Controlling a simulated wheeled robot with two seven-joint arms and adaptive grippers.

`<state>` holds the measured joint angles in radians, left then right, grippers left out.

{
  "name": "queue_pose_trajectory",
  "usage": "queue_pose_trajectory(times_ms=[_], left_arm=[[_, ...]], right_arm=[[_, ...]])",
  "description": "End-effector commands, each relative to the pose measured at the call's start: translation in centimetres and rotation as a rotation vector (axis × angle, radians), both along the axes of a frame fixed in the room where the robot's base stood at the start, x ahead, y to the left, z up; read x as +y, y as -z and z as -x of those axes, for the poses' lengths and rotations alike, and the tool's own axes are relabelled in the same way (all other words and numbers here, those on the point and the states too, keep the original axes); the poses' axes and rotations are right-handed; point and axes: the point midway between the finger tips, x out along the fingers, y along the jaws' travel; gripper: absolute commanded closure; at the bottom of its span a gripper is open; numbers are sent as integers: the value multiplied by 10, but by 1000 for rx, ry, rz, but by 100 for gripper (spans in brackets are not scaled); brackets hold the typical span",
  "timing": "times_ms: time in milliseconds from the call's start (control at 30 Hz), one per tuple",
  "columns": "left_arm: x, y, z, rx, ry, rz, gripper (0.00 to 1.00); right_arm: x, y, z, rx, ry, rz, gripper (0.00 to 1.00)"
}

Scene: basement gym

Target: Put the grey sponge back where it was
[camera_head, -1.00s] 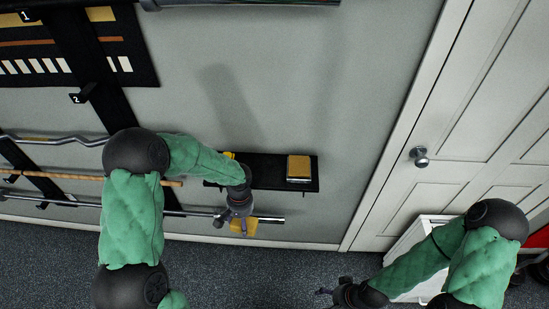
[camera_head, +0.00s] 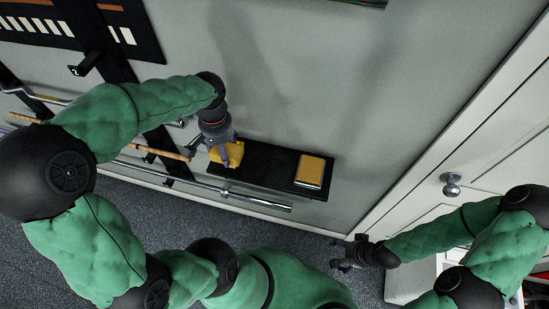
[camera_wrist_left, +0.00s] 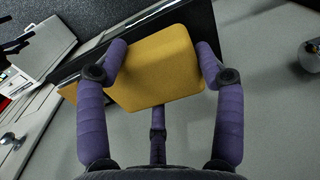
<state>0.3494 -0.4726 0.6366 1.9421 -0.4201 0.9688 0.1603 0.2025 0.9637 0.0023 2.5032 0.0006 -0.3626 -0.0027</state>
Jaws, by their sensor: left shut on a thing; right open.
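My left gripper (camera_head: 222,150) is shut on a yellow block (camera_head: 233,153), sponge-like in shape, at the left end of the black wall shelf (camera_head: 268,166). In the left wrist view the block's yellow face (camera_wrist_left: 158,68) lies between the purple fingers, with the shelf behind it. I cannot tell whether it touches the shelf. More yellow (camera_wrist_left: 68,92) shows beside one finger; I cannot tell whether it is a second block. A yellow-topped block with pale sides (camera_head: 310,170) lies at the shelf's right end. No plainly grey sponge shows. My right gripper (camera_head: 342,256) is open and empty, low before the wall.
The middle of the shelf is bare. A metal bar (camera_head: 245,198) runs along the wall below it. A wooden stick (camera_head: 160,152) and black rack uprights are at left. A white door with a round knob (camera_head: 451,185) is at right.

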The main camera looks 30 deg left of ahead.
Motion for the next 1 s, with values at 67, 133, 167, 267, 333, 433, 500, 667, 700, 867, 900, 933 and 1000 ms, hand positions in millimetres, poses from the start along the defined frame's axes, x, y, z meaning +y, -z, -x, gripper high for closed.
queue_pose_trajectory(times_ms=[67,133,167,267,333,433,500,667,700,867,900,933,1000], left_arm=[[-11,7,-9,2,8,2,58],[-21,14,-19,3,9,1,58],[-26,17,-23,3,10,1,58],[-41,27,-38,2,9,1,58],[-52,33,-48,2,8,1,58],[-66,45,-61,4,7,0,58],[-73,59,-67,4,6,0,58],[-86,79,-80,1,3,-1,58],[-88,83,-81,2,3,0,58],[-92,89,-86,0,1,0,58],[-93,90,-87,0,1,0,58],[-94,92,-88,0,1,-1,58],[-98,99,-91,1,3,-1,58]], right_arm=[[0,2,0,1,0,0,15],[0,4,1,1,0,0,15],[0,5,1,1,0,0,15],[0,7,0,1,0,0,15],[0,9,0,1,0,0,15],[0,12,0,1,0,0,15],[0,15,0,1,0,0,15],[0,19,0,1,0,0,15],[0,19,0,1,0,0,15],[0,20,0,0,0,0,15],[0,21,0,0,0,0,15],[0,21,0,0,0,0,15],[0,23,0,0,0,0,15]])
